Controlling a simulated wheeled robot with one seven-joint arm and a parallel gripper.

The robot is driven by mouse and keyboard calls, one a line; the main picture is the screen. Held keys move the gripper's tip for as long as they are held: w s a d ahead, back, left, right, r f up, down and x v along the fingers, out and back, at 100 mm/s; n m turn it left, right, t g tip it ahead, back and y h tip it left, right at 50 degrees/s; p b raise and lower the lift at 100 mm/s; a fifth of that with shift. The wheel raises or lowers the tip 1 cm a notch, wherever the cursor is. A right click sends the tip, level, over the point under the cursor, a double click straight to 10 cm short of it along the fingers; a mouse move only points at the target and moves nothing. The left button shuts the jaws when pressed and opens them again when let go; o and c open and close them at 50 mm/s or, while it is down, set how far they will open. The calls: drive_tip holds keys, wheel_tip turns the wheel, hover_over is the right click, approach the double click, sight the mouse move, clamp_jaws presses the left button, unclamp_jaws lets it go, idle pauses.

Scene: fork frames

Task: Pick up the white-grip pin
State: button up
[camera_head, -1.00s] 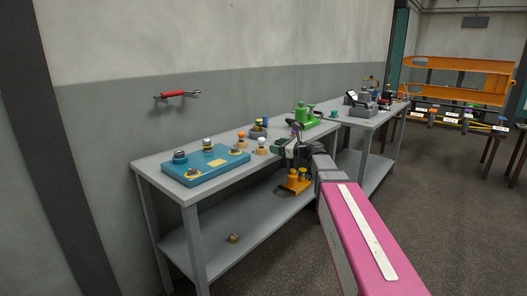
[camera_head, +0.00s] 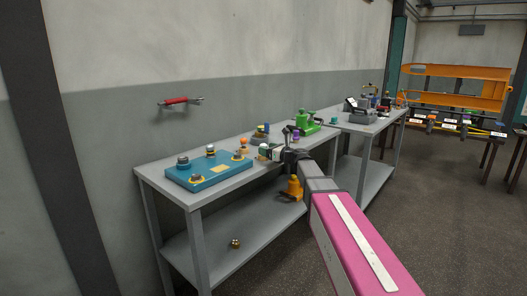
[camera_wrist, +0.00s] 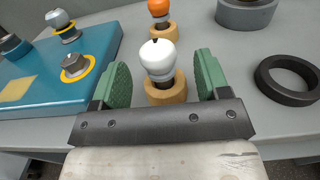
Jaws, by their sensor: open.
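The white-grip pin (camera_wrist: 158,58) stands upright in a round wooden holder (camera_wrist: 166,91) on the grey bench. In the wrist view it lies between the two green finger pads of my gripper (camera_wrist: 162,75), with a gap on each side. My gripper is open and empty. In the head view the white grip (camera_head: 263,149) shows just left of my gripper (camera_head: 276,155), near the bench's front edge. An orange-grip pin (camera_wrist: 158,9) stands in a similar wooden holder right behind the white one.
A blue panel (camera_head: 207,170) with knobs is to the left, close to my left finger. A black ring (camera_wrist: 287,80) and a grey round part (camera_wrist: 245,12) lie to the right. A green device (camera_head: 306,121) stands farther along the bench.

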drive_tip(key=x, duration=0.2)
drive_tip(key=shift+w+a, duration=0.25)
drive_tip(key=shift+a, duration=0.05)
drive_tip(key=c, duration=1.1)
drive_tip(key=shift+r, duration=0.2)
